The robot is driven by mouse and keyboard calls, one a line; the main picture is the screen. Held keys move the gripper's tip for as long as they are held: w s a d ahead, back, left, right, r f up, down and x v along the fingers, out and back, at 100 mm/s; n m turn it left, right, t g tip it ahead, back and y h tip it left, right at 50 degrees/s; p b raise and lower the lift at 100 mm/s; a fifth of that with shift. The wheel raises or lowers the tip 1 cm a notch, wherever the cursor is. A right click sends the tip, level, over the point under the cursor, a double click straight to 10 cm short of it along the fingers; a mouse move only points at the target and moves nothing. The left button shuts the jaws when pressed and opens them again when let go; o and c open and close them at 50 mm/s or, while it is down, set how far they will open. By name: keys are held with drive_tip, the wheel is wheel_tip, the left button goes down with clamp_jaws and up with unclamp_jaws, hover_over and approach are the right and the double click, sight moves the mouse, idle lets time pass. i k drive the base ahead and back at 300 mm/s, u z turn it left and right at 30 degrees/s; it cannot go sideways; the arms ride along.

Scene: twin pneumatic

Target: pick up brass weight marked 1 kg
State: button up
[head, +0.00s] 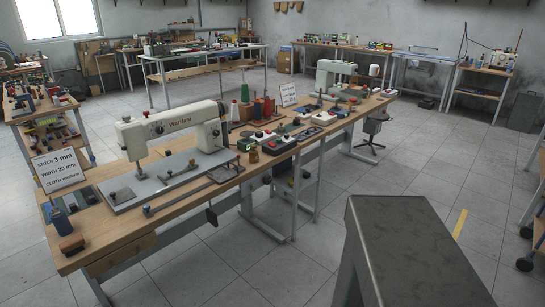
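A small brass-coloured piece (253,155) stands upright on the near long wooden bench (110,232), just right of the white sewing machine (172,128) and close to the bench's front edge. It looks like a brass weight, but it is too small here for me to read any marking. I cannot make out another brass weight for certain among the small items. My gripper is not in view.
A dark metal-topped surface (415,255) fills the lower right foreground. Boxes with red and black parts (278,143) crowd the bench right of the brass piece. A stool (371,130) stands near the bench's far end. Open tiled floor (400,165) lies right of the bench.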

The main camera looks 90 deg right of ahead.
sight(254, 156)
drive_tip(key=u, duration=0.05)
drive_tip(key=k, duration=1.2)
drive_tip(key=z, duration=0.85)
drive_tip(key=i, duration=1.35)
drive_tip(key=z, duration=0.05)
